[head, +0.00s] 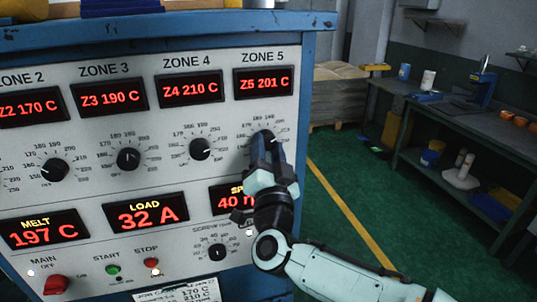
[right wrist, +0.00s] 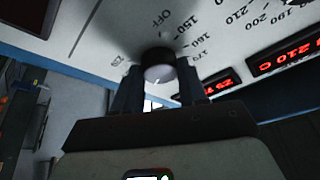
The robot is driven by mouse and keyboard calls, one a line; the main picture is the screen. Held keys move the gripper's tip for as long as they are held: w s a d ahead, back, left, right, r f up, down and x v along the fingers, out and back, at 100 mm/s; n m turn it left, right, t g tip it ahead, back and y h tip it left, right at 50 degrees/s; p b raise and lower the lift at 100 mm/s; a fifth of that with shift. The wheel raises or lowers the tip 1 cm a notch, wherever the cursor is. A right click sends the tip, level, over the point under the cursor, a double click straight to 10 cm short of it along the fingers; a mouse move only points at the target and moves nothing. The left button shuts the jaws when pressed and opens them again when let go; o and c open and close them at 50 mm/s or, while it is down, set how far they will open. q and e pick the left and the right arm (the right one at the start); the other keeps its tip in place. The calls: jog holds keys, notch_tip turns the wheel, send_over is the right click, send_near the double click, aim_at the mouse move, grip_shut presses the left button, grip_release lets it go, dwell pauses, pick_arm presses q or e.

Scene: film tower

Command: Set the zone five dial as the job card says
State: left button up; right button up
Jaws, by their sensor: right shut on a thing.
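My right gripper (head: 270,156) is at the zone five dial, under the ZONE 5 label, and hides most of it in the head view. In the right wrist view the dial's round dark knob (right wrist: 158,62) sits between the two fingers of my right gripper (right wrist: 160,88), which is shut on it. The dial's pointer setting cannot be read. The zone five display (head: 264,82) reads Z5 201 C. The job card (head: 175,296) shows only its top at the bottom edge, with 170 C and 210 C legible. My left gripper is not in view.
The zone four dial (head: 200,149) and zone three dial (head: 128,159) are left of my gripper. The speed display (head: 232,198) is partly hidden by my right arm. A red main switch (head: 56,285) sits lower left. Open green floor and a workbench (head: 450,110) lie right.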

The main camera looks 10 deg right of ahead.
jog(key=shift+m+h, duration=0.4)
jog(key=shift+m, duration=0.4)
jog(key=o, duration=1.1)
jog(key=shift+c, duration=0.2)
jog(key=b+v, duration=0.2)
jog(key=v, duration=1.1)
jog(key=shift+s+r+b, duration=0.25)
jog(key=shift+b, duration=0.15)
jog(key=shift+a, duration=0.15)
